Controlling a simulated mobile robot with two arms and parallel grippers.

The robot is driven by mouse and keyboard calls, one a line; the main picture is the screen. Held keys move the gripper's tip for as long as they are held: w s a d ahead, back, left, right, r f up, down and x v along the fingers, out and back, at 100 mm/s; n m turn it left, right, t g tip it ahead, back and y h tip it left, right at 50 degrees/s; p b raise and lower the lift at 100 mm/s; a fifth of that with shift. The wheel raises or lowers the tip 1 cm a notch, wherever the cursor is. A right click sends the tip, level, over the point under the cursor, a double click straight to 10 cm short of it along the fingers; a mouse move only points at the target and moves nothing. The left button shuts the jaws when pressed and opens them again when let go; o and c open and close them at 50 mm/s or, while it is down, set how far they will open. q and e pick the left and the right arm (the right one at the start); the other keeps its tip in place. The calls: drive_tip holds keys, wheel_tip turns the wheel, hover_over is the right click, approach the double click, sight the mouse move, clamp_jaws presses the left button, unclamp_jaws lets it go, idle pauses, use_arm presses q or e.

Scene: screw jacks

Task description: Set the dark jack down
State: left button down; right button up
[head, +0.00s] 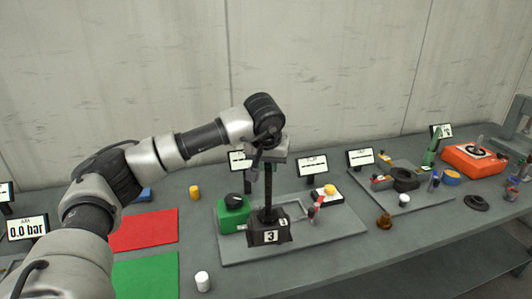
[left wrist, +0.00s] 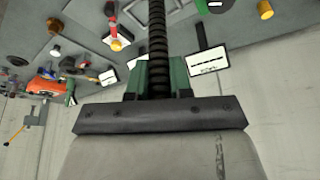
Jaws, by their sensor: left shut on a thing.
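The dark jack (head: 269,235) is upright, with a black base marked 3 and a tall threaded screw. My left gripper (head: 267,160) is shut on its upper part from above. In the left wrist view the jack's screw (left wrist: 157,40) runs up from between the jaws, and its base is out of the picture. My right gripper is not in view.
A green box (head: 233,213) with a black knob is close left of the jack. A yellow button box (head: 326,194) is to its right. Red (head: 143,229) and green (head: 147,275) mats and a white cylinder (head: 202,281) are left. The bench front right of the jack (head: 345,262) is clear.

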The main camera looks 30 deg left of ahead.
use_arm(q)
drive_tip(key=s+d+f+m, duration=0.2)
drive_tip(key=s+d+f, duration=0.2)
drive_tip(key=s+d, duration=0.4)
drive_tip(key=s+d+f+m+h, duration=0.1)
drive_tip(key=s+d+f, duration=0.3)
drive_tip(key=s+d, duration=0.4)
drive_tip(key=shift+s+m+t+h, duration=0.3)
drive_tip(key=shift+s+m, duration=0.15)
drive_tip(key=shift+m, duration=0.25)
drive_tip(key=shift+f, duration=0.1)
